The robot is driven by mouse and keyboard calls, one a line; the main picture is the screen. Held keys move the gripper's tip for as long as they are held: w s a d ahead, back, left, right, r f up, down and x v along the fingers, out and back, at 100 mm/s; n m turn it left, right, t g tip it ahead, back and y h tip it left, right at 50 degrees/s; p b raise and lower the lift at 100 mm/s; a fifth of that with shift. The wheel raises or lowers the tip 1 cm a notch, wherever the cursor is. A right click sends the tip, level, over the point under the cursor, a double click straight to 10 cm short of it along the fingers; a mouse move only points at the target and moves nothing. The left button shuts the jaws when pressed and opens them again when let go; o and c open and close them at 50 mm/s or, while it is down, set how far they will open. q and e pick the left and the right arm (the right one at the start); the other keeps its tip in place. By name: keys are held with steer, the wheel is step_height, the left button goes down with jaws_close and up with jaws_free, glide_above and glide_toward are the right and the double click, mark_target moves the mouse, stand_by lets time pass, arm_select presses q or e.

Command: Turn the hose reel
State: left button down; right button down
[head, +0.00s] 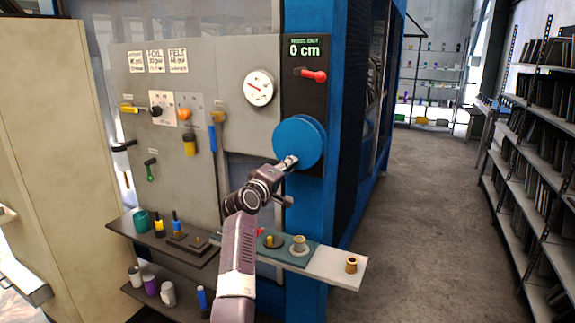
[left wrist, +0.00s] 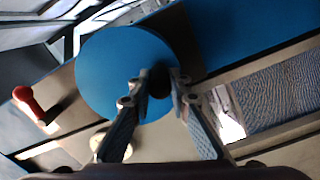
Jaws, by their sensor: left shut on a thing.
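The hose reel is a round blue disc (head: 297,138) on a dark upright panel in the head view. It fills the upper middle of the left wrist view (left wrist: 112,65). My left gripper (head: 290,161) is at the reel's lower front face. In the left wrist view its two fingers (left wrist: 158,84) are shut on a dark handle (left wrist: 159,82) at the reel's edge. The fingers and the arm hide part of the handle. A display (head: 304,48) above the reel reads 0 cm. My right gripper is not in view.
A red lever (head: 314,75) sticks out above the reel, and a round gauge (head: 259,88) hangs to its left. A shelf (head: 332,265) with spools runs below. Tools hang on the grey board (head: 211,70). The aisle floor (head: 425,210) at right is clear.

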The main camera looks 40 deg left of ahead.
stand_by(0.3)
arm_select(q)
steer(key=c, duration=1.8)
jaws_free()
steer(key=shift+s, duration=0.15)
steer(key=v, duration=1.1)
steer(key=shift+s, duration=0.35)
steer(key=shift+f, duration=0.1)
